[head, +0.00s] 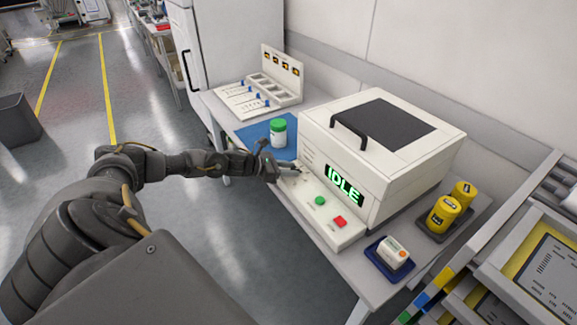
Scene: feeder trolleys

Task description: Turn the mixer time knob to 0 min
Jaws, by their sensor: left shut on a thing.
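The mixer (323,136) is a white box with a dark lid panel and a black handle. Its green display (344,184) reads IDLE. A low control ledge (329,218) runs along its front with a green button (320,201) and a red button (340,222). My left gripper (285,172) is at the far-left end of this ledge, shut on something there. The gripper hides the time knob, so its setting cannot be read. My right gripper is not in view.
A white jar with a green lid (278,132) stands on a blue mat (252,133) behind my left gripper. A small white device (392,252) sits on a blue tray at the near right. Yellow containers (443,213) stand beside the mixer.

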